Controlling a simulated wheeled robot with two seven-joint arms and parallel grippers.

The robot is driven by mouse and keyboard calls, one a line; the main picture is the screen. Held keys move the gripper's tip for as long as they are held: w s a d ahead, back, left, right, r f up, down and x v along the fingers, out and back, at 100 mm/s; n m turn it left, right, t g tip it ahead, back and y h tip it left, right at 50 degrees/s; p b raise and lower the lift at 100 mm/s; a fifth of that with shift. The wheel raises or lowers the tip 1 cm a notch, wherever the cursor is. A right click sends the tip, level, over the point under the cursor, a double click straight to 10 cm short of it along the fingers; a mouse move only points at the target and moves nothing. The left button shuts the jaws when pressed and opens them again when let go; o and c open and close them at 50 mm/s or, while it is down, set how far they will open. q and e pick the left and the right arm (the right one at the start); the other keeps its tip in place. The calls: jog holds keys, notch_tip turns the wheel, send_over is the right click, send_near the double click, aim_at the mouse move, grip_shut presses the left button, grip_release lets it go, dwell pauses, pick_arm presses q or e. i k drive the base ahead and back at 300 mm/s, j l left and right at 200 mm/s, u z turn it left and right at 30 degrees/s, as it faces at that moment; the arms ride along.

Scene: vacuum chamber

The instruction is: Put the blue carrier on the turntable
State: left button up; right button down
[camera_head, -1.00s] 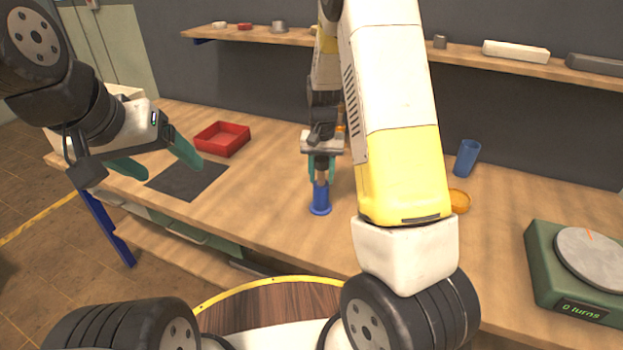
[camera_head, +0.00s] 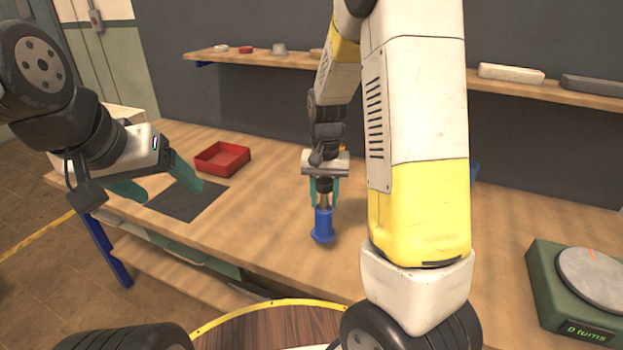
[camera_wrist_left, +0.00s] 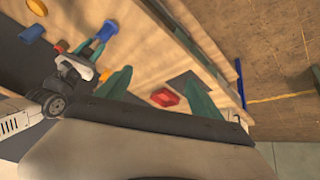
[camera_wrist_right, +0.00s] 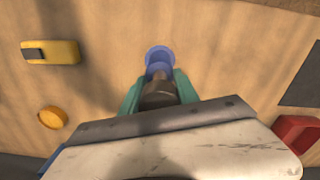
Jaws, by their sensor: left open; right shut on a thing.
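The blue carrier (camera_head: 323,228) is upright over the middle of the bench, with a wide round foot and a dark and metal stem on top. My right gripper (camera_head: 324,192) is above it, shut around the stem. The right wrist view shows the blue foot (camera_wrist_right: 158,56) beyond the fingers. I cannot tell whether the foot touches the bench. The turntable (camera_head: 592,280), a green box with a grey disc and a "0 turns" display, is at the far right; its disc is empty. My left gripper (camera_head: 160,185) is open and empty near the dark mat.
A red tray (camera_head: 222,158) and a dark mat (camera_head: 188,200) lie on the left of the bench. My right arm mostly hides a blue cup, seen in the left wrist view (camera_wrist_left: 33,33). A yellow block (camera_wrist_right: 50,52) and orange dish (camera_wrist_right: 52,118) show in the right wrist view.

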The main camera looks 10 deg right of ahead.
aim_at(601, 276)
jog(key=k+l, duration=1)
jog(key=l, duration=0.1)
